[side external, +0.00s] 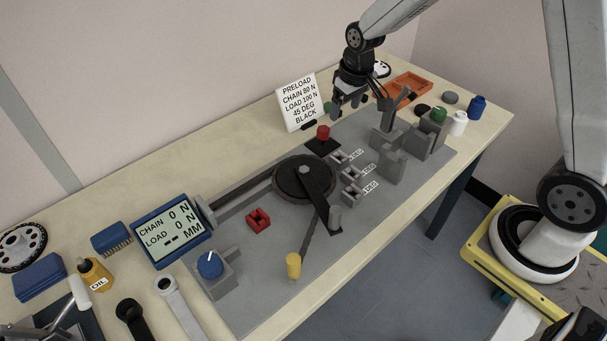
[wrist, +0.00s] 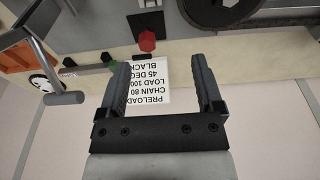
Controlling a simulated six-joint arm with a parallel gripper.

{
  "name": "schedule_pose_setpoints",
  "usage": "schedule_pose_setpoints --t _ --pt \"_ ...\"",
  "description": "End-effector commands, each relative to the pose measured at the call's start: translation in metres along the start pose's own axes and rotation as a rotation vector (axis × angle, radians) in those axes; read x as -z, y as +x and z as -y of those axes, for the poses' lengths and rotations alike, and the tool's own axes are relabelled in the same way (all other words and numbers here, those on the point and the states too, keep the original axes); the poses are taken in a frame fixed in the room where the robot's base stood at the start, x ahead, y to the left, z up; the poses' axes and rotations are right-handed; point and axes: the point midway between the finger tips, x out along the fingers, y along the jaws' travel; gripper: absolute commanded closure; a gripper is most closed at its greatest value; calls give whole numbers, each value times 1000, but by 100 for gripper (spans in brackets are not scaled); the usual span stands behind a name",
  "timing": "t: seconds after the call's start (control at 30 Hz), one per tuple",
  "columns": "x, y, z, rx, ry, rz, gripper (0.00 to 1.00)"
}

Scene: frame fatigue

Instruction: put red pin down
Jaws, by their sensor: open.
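A red pin-like piece with a faceted top (side external: 323,132) stands upright on a black square pad (side external: 322,147) at the back of the grey plate. It also shows in the wrist view (wrist: 147,41), beyond and between my fingertips. My gripper (side external: 346,110) is open and empty, above the back of the plate, up and to the right of the red pin. In the wrist view my gripper (wrist: 162,72) has its two fingers wide apart with nothing between them. The pin's lower end is hidden.
A white sign (side external: 299,102) stands close behind the pin. A black disc with an arm (side external: 290,182) lies in front. Grey blocks (side external: 390,165) stand to the right, with a green-topped piece (side external: 439,115). A red U-shaped block (side external: 258,220) sits nearer the front. An orange tray (side external: 410,86) is at the back right.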

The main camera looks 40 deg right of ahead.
Motion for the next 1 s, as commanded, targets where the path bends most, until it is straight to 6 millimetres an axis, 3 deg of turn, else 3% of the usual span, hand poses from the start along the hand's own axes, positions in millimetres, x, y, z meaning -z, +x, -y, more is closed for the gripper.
schedule_pose_setpoints --t 0.2,0.5,0.7,1.0 --pt "-58 -21 18 0 -2 -28 15" --pt "-132 -34 33 3 -3 -59 15" --pt "-154 -35 36 5 -1 -67 15" --pt "-156 -35 37 5 -1 -67 15"
